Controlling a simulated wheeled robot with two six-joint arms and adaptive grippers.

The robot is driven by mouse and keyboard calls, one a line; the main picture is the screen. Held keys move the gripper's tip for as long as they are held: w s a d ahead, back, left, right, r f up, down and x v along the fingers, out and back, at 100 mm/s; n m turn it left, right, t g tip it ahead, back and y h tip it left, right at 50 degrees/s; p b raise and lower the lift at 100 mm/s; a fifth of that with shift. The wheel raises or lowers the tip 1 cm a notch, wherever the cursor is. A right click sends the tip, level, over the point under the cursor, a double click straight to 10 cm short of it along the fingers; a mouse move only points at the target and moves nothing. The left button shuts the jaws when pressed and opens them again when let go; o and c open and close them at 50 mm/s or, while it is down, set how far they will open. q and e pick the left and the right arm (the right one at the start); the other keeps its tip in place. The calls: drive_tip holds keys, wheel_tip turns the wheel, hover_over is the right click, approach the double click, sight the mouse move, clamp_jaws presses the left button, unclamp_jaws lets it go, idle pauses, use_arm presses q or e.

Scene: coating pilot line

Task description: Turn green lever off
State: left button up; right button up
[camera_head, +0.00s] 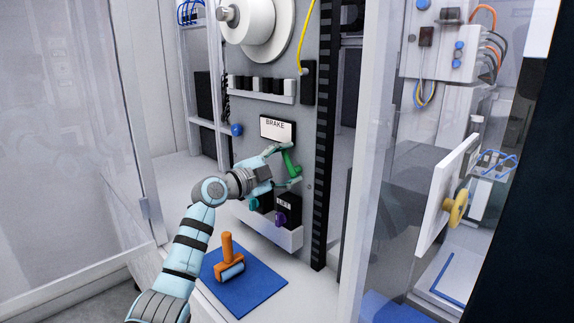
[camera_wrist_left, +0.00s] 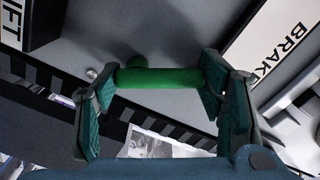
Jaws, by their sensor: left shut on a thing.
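The green lever (camera_head: 289,160) is on the grey machine panel (camera_head: 312,190), just below and right of the white BRAKE sign (camera_head: 277,130). My left gripper (camera_head: 287,165) reaches it from the left and is shut on it. In the left wrist view the green lever (camera_wrist_left: 160,77) spans between the two teal fingers of the left gripper (camera_wrist_left: 160,92), which touch it near both ends. The lever's pivot is partly hidden. My right gripper is in neither view.
Below are a purple knob (camera_head: 281,218) and a teal knob (camera_head: 254,204) on dark boxes. An orange-handled roller (camera_head: 228,252) rests on a blue mat (camera_head: 253,290). A black toothed rail (camera_head: 324,150) runs to the right. Clear panels (camera_head: 70,130) flank the opening.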

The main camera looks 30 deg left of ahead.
use_arm(q)
drive_tip(key=shift+a+n, duration=0.1)
drive_tip(key=shift+n, duration=0.3)
drive_tip(key=shift+a+n, duration=0.1)
drive_tip(key=shift+n, duration=0.9)
drive_tip(key=n, duration=0.3)
drive_tip(key=shift+w+a+f, duration=0.15)
drive_tip(key=shift+a+f, duration=0.05)
drive_tip(key=shift+a, duration=0.05)
drive_tip(key=n, duration=0.6)
drive_tip(key=shift+a+f+p, duration=0.15)
drive_tip(key=shift+f+p, duration=0.25)
drive_tip(key=o, duration=0.9)
drive_tip(key=shift+w, duration=0.1)
drive_tip(key=shift+o, duration=1.3)
drive_tip(key=shift+f, duration=0.25)
